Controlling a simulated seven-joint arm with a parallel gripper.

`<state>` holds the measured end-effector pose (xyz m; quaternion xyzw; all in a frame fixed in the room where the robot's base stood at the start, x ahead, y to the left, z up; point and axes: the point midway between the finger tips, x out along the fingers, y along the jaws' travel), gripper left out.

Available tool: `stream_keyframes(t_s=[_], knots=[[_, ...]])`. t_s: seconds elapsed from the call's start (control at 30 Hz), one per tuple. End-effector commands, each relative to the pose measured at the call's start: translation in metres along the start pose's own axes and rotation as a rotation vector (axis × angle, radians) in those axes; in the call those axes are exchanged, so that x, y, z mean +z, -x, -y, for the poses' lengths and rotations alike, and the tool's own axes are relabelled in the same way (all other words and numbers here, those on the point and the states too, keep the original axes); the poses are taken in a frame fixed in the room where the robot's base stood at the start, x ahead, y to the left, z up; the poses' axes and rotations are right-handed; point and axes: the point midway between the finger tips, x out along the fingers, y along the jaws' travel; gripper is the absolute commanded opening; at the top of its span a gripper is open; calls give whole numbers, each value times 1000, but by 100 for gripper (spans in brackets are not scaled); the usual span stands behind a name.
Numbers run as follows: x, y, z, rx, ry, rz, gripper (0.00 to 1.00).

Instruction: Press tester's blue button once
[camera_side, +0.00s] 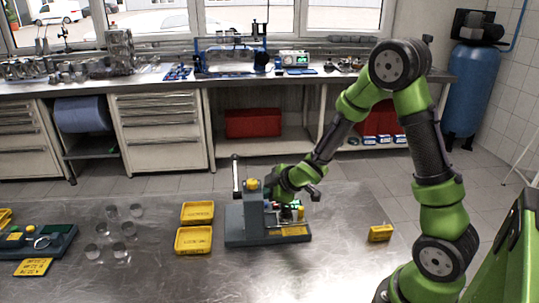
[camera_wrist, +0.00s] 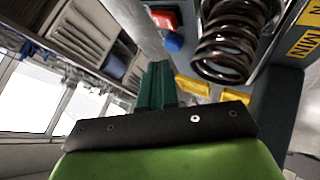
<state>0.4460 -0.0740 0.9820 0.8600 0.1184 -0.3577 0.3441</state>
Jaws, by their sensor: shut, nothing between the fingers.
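The tester (camera_side: 268,238) is a grey-blue machine with a column and a yellow label, standing on the metal table. In the wrist view, its blue button (camera_wrist: 173,43) sits just below a red switch (camera_wrist: 163,19) and left of a dark coil spring (camera_wrist: 228,45). My gripper's green fingers (camera_wrist: 159,68) are shut and empty. Their tips show just below and left of the blue button; I cannot tell whether they touch it. In the side view, my wrist is low at the tester; the fingertips and blue button cannot be made out there.
Two yellow trays (camera_side: 180,241) lie left of the tester, with several clear cylinders (camera_side: 128,228) farther left. Another grey fixture (camera_side: 60,238) is at the left edge. A small yellow box (camera_side: 380,233) stands to the right. The table front is clear.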

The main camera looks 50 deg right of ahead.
Motion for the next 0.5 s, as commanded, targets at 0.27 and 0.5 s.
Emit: stream_keyframes(t_s=[0.27, 0.5], knots=[[0, 0, 0, 0, 0, 0, 0], [2, -3, 3, -1, 1, 0, 0]])
